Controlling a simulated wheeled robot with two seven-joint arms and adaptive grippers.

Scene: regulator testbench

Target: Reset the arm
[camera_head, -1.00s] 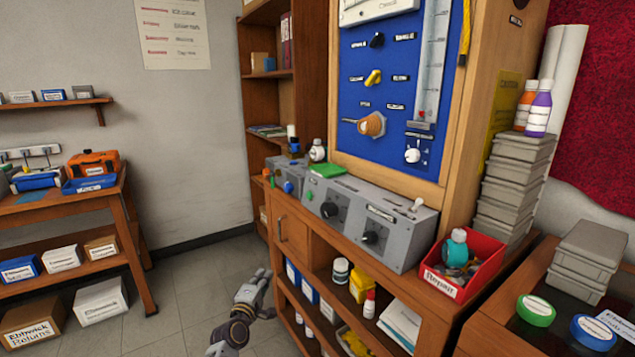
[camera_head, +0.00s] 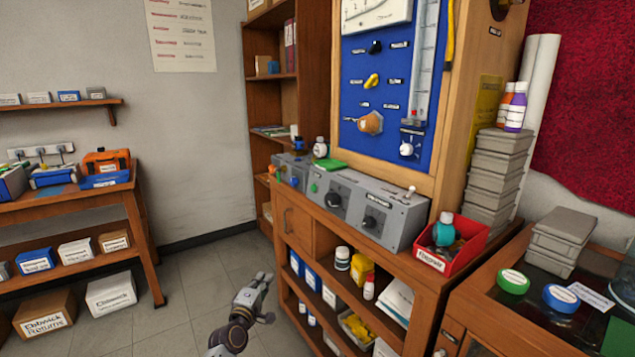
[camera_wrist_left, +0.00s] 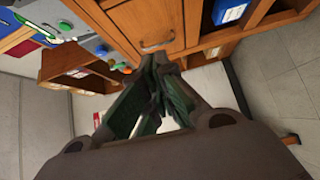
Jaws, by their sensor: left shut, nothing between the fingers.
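My left gripper (camera_head: 264,281) is low in the head view, over the floor and left of the wooden bench (camera_head: 292,226). It is shut and empty. In the left wrist view the closed fingers (camera_wrist_left: 150,92) point toward the bench's small door (camera_wrist_left: 145,25), apart from it as far as I can tell. The blue panel (camera_head: 385,105) stands upright on the bench with a yellow knob, an orange knob (camera_head: 371,122) and a white-handled switch. Grey control boxes (camera_head: 350,203) with black dials sit in front of it. My right gripper is not in view.
A red bin (camera_head: 462,250) sits at the bench's right end, beside stacked grey cases (camera_head: 495,180). A side table (camera_head: 75,205) with boxes stands at the left. The floor (camera_head: 190,290) between it and the bench is clear.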

